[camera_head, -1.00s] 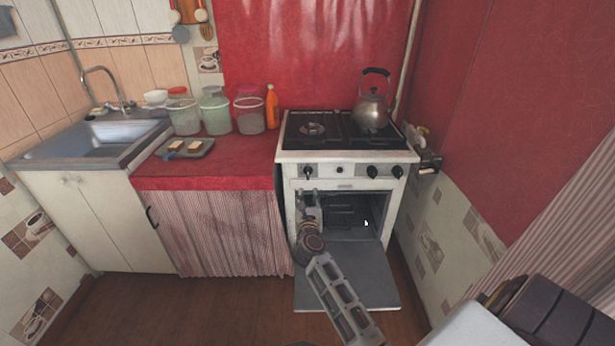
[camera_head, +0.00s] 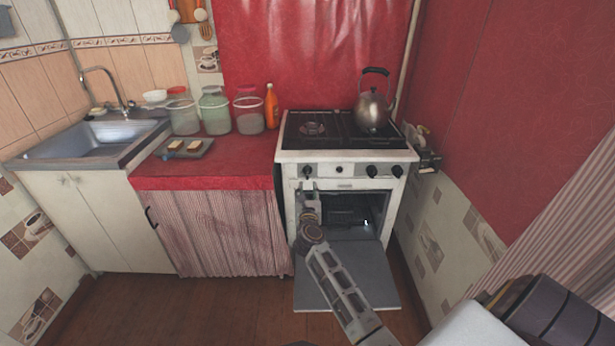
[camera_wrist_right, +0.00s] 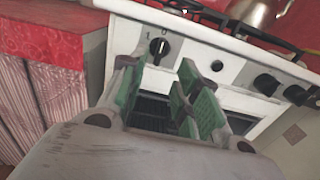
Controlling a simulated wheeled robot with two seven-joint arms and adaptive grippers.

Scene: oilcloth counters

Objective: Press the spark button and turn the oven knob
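The white stove (camera_head: 345,157) has a left black knob (camera_head: 308,172), a small black round button (camera_head: 339,170) and two black knobs on the right (camera_head: 372,171). In the right wrist view the left knob (camera_wrist_right: 159,46) points between printed marks, and the button (camera_wrist_right: 217,66) is right of it. My right gripper (camera_head: 308,188) is just below the left knob, in front of the stove. In the wrist view its green-padded fingers (camera_wrist_right: 160,98) are apart with nothing between them. The left knob shows beyond the fingers. My left gripper is out of view.
The oven door (camera_head: 345,280) hangs open below my right arm. A kettle (camera_head: 372,108) stands on the hob. A red counter (camera_head: 235,165) with jars and a bread board is at the left, and a red wall (camera_head: 540,120) is at the right.

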